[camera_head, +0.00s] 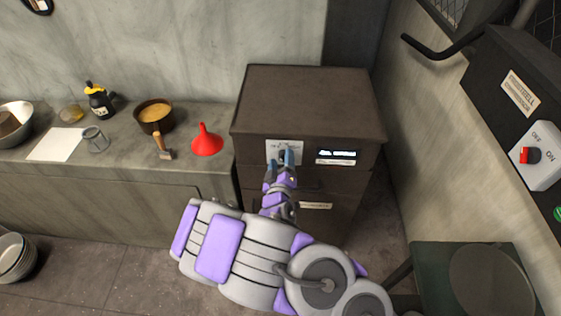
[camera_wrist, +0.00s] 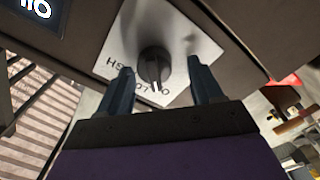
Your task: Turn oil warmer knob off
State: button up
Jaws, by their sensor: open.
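The oil warmer (camera_head: 310,100) is a dark brown metal cabinet against the wall. Its front carries a white knob plate (camera_head: 271,147) with lettering and a lit display (camera_head: 337,156) to the right of it. In the wrist view the round black knob (camera_wrist: 154,65) sits on the white plate (camera_wrist: 185,45). My gripper (camera_head: 283,158) is in front of the plate and mostly hides the knob in the head view. In the wrist view my gripper (camera_wrist: 160,88) is open, with one dark finger on each side of the knob's lower part. I cannot tell whether the fingers touch it.
A counter to the left holds a red funnel (camera_head: 207,141), a brown bowl (camera_head: 154,116), a brush (camera_head: 161,147), a metal cup (camera_head: 95,139) and a dark bottle (camera_head: 99,100). A switch box (camera_head: 537,154) with a red switch is on the right.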

jog(key=shift+d, duration=0.15)
jog(key=shift+s+d, duration=0.1)
jog(key=shift+s, duration=0.45)
jog(key=s+p, duration=1)
jog(key=s, duration=0.6)
jog(key=shift+a, duration=0.25)
jog(key=shift+f, duration=0.1)
